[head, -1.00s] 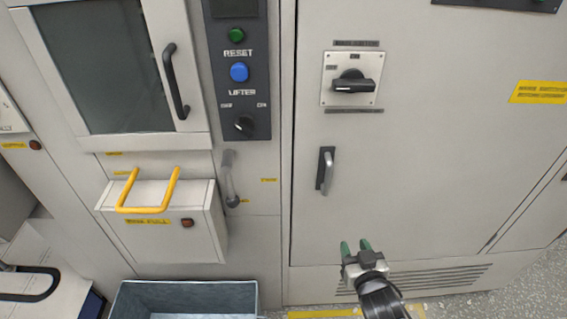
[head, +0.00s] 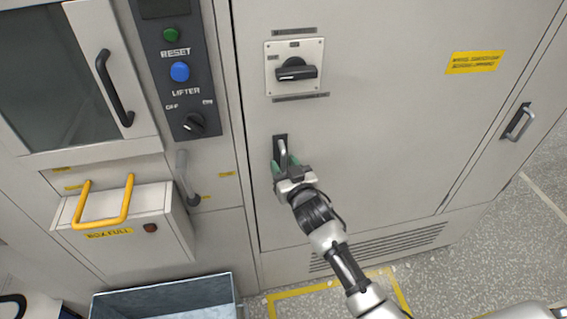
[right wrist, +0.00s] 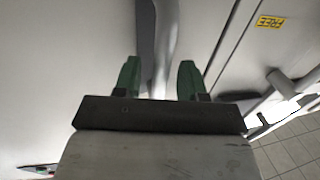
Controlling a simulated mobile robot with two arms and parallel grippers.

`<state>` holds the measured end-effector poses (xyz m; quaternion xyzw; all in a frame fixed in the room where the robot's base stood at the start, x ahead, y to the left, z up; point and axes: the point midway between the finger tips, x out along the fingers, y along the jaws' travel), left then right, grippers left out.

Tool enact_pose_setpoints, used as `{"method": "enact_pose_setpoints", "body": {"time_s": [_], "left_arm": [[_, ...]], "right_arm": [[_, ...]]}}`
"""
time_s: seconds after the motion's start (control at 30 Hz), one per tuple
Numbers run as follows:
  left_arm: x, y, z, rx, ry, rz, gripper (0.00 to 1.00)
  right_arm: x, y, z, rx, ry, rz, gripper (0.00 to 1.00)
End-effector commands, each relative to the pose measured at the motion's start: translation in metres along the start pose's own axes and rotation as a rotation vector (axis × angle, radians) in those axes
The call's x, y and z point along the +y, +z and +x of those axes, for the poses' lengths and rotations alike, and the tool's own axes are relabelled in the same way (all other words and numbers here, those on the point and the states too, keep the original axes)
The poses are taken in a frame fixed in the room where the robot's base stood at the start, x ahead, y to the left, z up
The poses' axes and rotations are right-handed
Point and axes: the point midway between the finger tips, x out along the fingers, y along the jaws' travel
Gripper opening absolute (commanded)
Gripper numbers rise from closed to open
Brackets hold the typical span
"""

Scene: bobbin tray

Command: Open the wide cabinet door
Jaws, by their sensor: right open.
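The wide cabinet door (head: 390,130) is a large pale grey panel and looks closed. Its upright metal handle (head: 282,150) sits on a dark plate near the door's left edge. My right gripper (head: 286,165) is at the lower part of this handle, with its green fingers open. In the right wrist view the handle (right wrist: 165,50) runs between the two open fingertips (right wrist: 158,78), with a gap on each side. I cannot tell how deep the handle is between them. My left gripper is not in view.
A rotary switch (head: 294,69) sticks out above the handle. Left of the door are a grey lever (head: 186,178), a box with a yellow handle (head: 104,205) and a blue-grey bin (head: 165,300). A narrower door's handle (head: 519,122) is at the right. Floor before the door is clear.

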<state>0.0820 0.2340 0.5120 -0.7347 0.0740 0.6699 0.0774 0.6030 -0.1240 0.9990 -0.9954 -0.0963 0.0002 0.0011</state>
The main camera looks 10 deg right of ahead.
Motion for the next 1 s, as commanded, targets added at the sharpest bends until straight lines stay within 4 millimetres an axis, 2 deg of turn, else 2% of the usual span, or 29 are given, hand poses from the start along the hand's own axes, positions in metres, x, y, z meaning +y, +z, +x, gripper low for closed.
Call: {"method": "enact_pose_setpoints", "body": {"time_s": [0.33,0.6,1.0], "left_arm": [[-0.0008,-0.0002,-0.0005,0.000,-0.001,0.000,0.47],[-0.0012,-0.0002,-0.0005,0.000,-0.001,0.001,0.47],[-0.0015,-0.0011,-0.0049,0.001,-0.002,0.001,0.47]], "right_arm": [[0.0000,0.0003,0.0045,0.000,0.000,0.000,0.41],[0.0000,0.0002,0.0042,0.000,0.000,0.000,0.00],[0.0025,-0.0008,-0.0025,-0.001,-0.008,0.000,0.00]]}}
